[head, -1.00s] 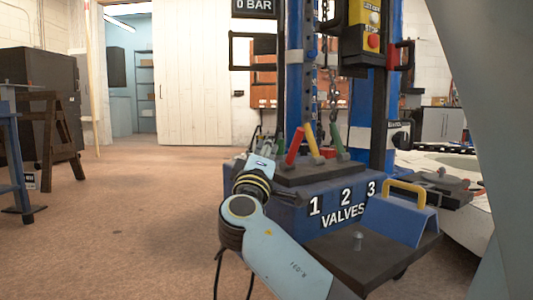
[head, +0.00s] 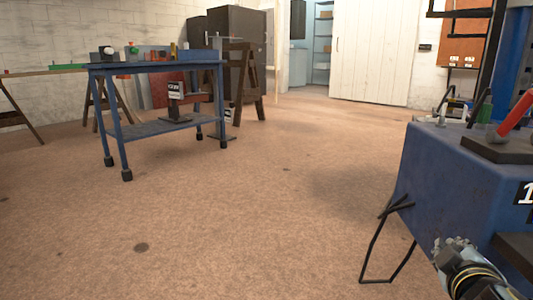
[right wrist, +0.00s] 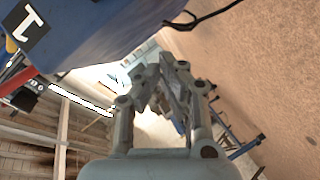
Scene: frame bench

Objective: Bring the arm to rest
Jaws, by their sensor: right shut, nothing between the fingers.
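My right gripper (head: 455,248) shows at the lower right of the head view, in front of the blue valve block and empty. The forearm behind it runs off the bottom right corner. In the right wrist view the two grey fingers of the gripper (right wrist: 163,78) are drawn together with nothing between them. The blue block's side, with its "1" label, is at the upper left there. My left gripper is not in view.
The blue valve block (head: 440,185) with a red lever (head: 516,114) stands at the right. A black wire loop (head: 372,248) sticks out by its left side. A blue workbench (head: 150,67) stands at the left. The brown floor between is open.

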